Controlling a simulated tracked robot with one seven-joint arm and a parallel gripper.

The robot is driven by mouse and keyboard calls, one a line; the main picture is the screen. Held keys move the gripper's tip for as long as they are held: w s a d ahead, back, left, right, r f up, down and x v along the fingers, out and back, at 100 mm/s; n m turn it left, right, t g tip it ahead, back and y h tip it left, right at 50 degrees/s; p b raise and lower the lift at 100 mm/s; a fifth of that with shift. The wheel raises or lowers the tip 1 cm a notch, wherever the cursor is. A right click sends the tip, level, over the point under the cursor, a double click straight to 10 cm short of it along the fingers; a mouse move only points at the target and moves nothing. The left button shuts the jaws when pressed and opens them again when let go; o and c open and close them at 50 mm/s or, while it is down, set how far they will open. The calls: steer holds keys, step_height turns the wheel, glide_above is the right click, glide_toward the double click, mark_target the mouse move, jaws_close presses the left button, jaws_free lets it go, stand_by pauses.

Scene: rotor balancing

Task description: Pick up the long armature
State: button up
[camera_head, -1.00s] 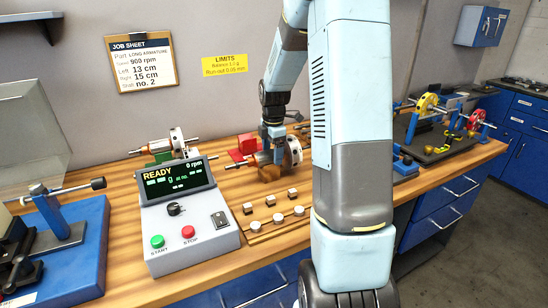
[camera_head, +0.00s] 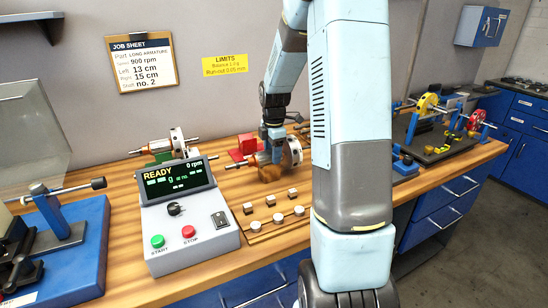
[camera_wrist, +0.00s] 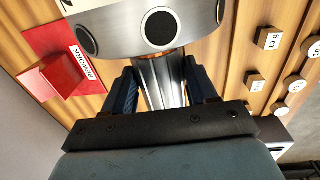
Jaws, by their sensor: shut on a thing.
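An armature with a steel disc (camera_head: 292,151) lies near a red stand on the wooden bench. In the wrist view its large disc (camera_wrist: 155,28) with dark round holes fills the top. A steel part of it runs back between the fingers, with a little copper colour beside the disc. My gripper (camera_head: 274,158) comes down on it from above and is shut on this part. In the wrist view my gripper (camera_wrist: 160,85) has one finger on each side. Another armature (camera_head: 172,145) with a shaft and disc rests on a green stand to the left. The held armature's far end is hidden by my arm.
The red stand (camera_head: 243,147) is close on the left. A control box (camera_head: 185,215) reading READY stands in front left. Small weights (camera_head: 277,217) sit on a wooden strip in front. A blue machine (camera_head: 65,240) is far left. A dark rig (camera_head: 435,130) is right.

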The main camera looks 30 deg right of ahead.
jaws_close()
steer(key=shift+w+r, duration=0.1)
steer(key=shift+r, duration=0.05)
steer(key=shift+r, duration=0.6)
steer(key=s+a+r, duration=0.3)
steer(key=s+r, duration=0.8)
steer(key=s, duration=0.2)
steer(key=shift+s+r, duration=0.3)
steer(key=shift+s, duration=0.05)
